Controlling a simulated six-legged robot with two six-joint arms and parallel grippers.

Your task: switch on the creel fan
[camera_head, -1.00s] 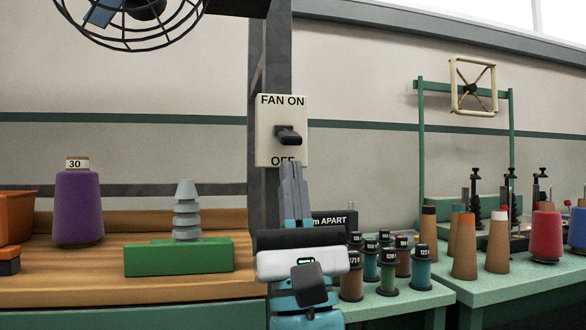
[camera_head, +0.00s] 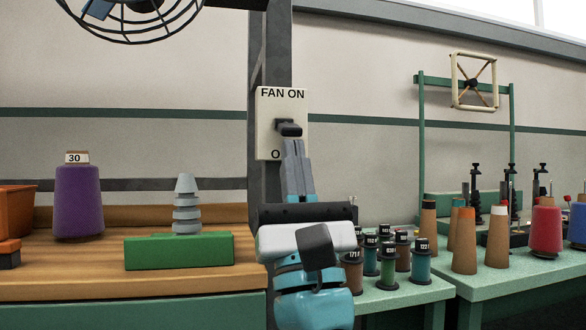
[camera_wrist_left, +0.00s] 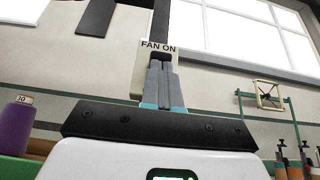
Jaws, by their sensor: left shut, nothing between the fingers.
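The fan switch is a cream plate (camera_head: 268,120) on a dark post, marked FAN ON at the top, with the lower label partly hidden. Its dark lever (camera_head: 289,128) sticks out near the middle of the plate. My left gripper (camera_head: 293,145) is shut and empty, its fingertips right below the lever in the head view; I cannot tell whether they touch it. In the left wrist view the shut fingers (camera_wrist_left: 160,68) cover most of the plate (camera_wrist_left: 145,60). The fan (camera_head: 125,20) shows at the upper left, cut by the picture edge. My right gripper is not in view.
The wooden bench (camera_head: 80,275) at left bears a purple cone (camera_head: 78,205), a green block (camera_head: 180,251) with a grey stepped post (camera_head: 187,210), and an orange bin (camera_head: 15,212). Green tables (camera_head: 510,280) at right bear several spools and cones.

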